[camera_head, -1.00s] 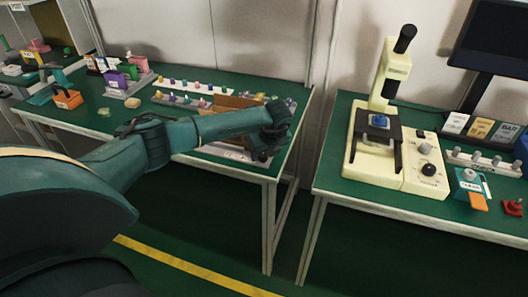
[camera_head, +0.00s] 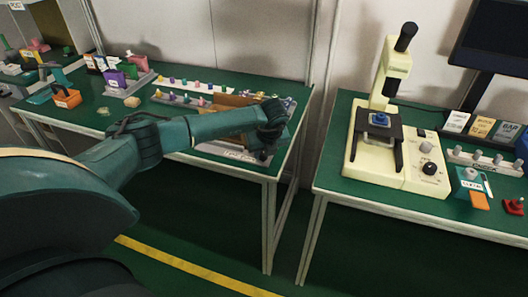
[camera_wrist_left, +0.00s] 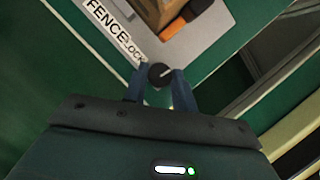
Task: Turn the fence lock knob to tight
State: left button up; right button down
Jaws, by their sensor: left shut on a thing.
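The fence lock knob (camera_wrist_left: 159,73) is small, round and black with a pale pointer line that runs up and to the right in the left wrist view. It sits on a grey plate (camera_wrist_left: 205,48) beside a white label reading FENCE LOCK (camera_wrist_left: 115,30). My left gripper (camera_wrist_left: 160,82) has its two blue fingers on either side of the knob and is shut on it. In the head view my left gripper (camera_head: 265,148) is at the front right of the left bench, and it mostly hides the knob there. My right gripper is in neither view.
A brown block (camera_wrist_left: 160,10) and an orange piece (camera_wrist_left: 190,28) are close to the knob. The left bench (camera_head: 60,119) also holds rows of small coloured pieces. A cream machine (camera_head: 372,178) stands on the right bench, across a gap.

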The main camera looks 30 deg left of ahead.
pick_arm(q)
jog(key=m+t+h+b, duration=0.1)
jog(key=m, duration=0.2)
jog(key=shift+a+f+m+b, duration=0.1)
jog(key=shift+m+b, duration=0.2)
jog(key=shift+b, duration=0.05)
jog(key=m+b, duration=0.1)
jog(key=m, duration=0.1)
jog(key=m+h+b, duration=0.1)
jog(key=m, duration=0.1)
jog(key=shift+a+t+h, duration=0.1)
jog(key=shift+t+h, duration=0.2)
jog(key=shift+t, duration=0.1)
jog(key=m+b, duration=0.1)
jog(key=m, duration=0.1)
jog(key=shift+s+m+h, duration=0.1)
jog(key=shift+m+h, duration=0.2)
jog(key=shift+h, duration=0.1)
jog(key=shift+a+m, duration=0.1)
jog(key=shift+m, duration=0.3)
jog(key=shift+m+h+b, duration=0.3)
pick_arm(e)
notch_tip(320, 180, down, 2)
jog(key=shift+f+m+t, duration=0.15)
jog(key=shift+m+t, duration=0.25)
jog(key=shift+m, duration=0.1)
pick_arm(q)
jog(key=o, duration=1)
jog(key=shift+r, duration=0.2)
